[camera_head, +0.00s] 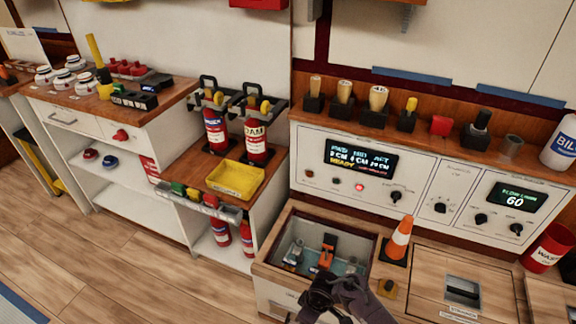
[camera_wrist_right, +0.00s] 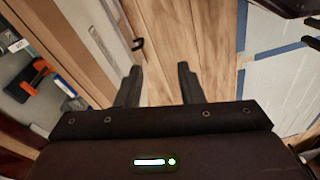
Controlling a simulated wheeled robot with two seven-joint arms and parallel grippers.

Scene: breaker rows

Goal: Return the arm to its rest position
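My right gripper (camera_wrist_right: 158,88) shows in the right wrist view with its two dark fingers apart and nothing between them. Wooden floor lies beyond the fingertips. In the head view my right arm (camera_head: 345,297) comes in at the bottom middle, in front of the open compartment (camera_head: 273,250) and covering part of its near side; its fingertips cannot be made out there. My left arm and gripper are not in view.
The compartment holds an orange-and-black item (camera_head: 327,251), also in the wrist view (camera_wrist_right: 28,80). An orange cone (camera_head: 399,240) stands beside it. A control panel (camera_head: 420,190) runs behind. A yellow tray (camera_head: 235,179) sits left. Floor (camera_head: 140,265) at lower left is clear.

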